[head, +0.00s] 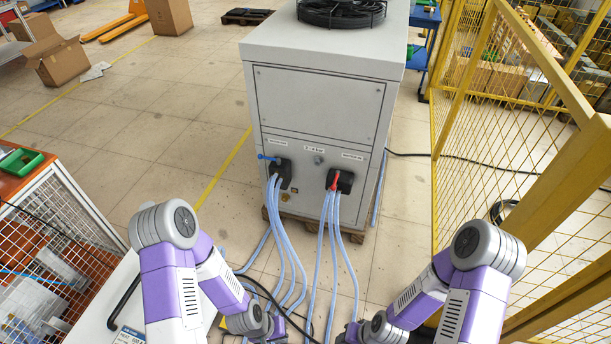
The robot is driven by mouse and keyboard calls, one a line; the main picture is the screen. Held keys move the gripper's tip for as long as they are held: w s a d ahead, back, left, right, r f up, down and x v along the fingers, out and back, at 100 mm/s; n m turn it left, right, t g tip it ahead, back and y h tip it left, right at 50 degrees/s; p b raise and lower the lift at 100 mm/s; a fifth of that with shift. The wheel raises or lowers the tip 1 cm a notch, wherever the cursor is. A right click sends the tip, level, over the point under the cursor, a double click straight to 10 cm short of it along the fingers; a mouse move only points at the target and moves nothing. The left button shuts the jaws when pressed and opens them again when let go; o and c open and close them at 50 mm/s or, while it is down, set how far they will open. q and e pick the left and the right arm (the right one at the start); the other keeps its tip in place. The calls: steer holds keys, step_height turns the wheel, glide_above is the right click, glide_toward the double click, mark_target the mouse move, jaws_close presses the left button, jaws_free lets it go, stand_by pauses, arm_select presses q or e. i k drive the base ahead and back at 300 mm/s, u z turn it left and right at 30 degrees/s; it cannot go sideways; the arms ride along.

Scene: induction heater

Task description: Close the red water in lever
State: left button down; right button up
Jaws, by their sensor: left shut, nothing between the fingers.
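The red water in lever (334,181) is on the right dark valve block (344,180), low on the front of the grey-white cabinet (318,107). It looks roughly upright; its exact angle is too small to tell. My left gripper (272,330) is at the bottom edge of the head view, shut and empty, well below and left of the lever. Only its wrist end shows clearly. My right arm reaches in from the right to the bottom edge; its fingers are out of view. Neither arm touches the lever.
A blue lever (267,157) sits on the left valve block (284,173). Pale blue hoses (284,236) hang from both blocks to the floor. A yellow mesh fence (437,165) stands right of the cabinet. A mesh-sided cart (70,235) stands at left.

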mark_target(334, 187)
steer(key=u, duration=0.15)
steer(key=i, duration=1.65)
